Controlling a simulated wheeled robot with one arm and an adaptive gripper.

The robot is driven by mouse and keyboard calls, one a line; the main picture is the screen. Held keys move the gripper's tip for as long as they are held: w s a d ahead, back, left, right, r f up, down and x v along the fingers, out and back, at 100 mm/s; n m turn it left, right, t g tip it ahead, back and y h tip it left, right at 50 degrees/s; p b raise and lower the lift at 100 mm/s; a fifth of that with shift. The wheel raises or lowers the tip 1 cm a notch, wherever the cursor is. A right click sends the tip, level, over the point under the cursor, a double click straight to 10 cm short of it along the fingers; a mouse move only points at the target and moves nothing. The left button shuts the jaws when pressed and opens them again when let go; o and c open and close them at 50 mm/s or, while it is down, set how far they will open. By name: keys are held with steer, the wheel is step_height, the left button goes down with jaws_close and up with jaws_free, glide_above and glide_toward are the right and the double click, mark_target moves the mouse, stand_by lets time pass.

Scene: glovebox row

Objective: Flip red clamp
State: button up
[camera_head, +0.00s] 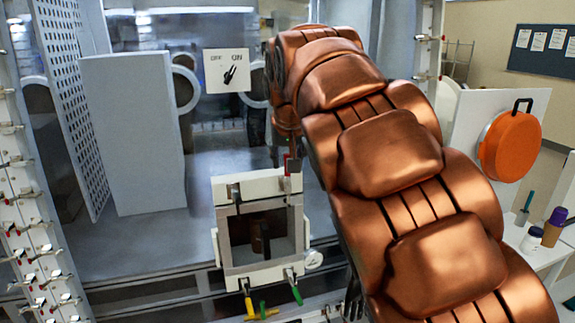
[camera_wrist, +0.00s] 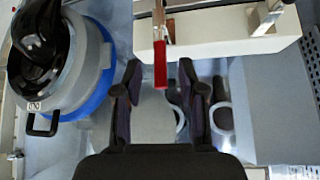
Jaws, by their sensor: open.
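A clamp with a red handle (camera_head: 292,164) is at the top right corner of a cream frame (camera_head: 262,281) with a square opening. In the wrist view the red handle (camera_wrist: 160,66) hangs from the cream frame's edge (camera_wrist: 225,40). My gripper (camera_wrist: 160,76) is open, with its two dark fingers apart. In that view the red handle shows between the fingertips, with space on both sides. I cannot tell how far it is from the fingers in depth. In the head view my copper arm hides most of the gripper.
Yellow (camera_head: 248,305) and green (camera_head: 295,291) handles stick out below the frame. A grey panel (camera_head: 132,130) and an OFF/ON switch (camera_head: 227,71) are behind it. In the wrist view a round blue-rimmed part (camera_wrist: 98,98) with a black handle is at left.

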steer(key=v, duration=0.8)
steer(key=shift+s+r, duration=0.2)
steer(key=shift+r, duration=0.05)
steer(key=s+d+f+m+g, duration=0.2)
steer(key=s+d+f+g, duration=0.2)
steer(key=s+d+f, duration=0.85)
steer(key=s+f+g, duration=0.2)
steer(key=s+f, duration=0.7)
steer(key=s, duration=0.3)
steer(key=s+d+f+n+g, duration=0.1)
steer(key=s+f+g, duration=0.1)
steer(key=s+f, duration=0.8)
steer(key=s, duration=0.3)
steer(key=shift+d, duration=0.25)
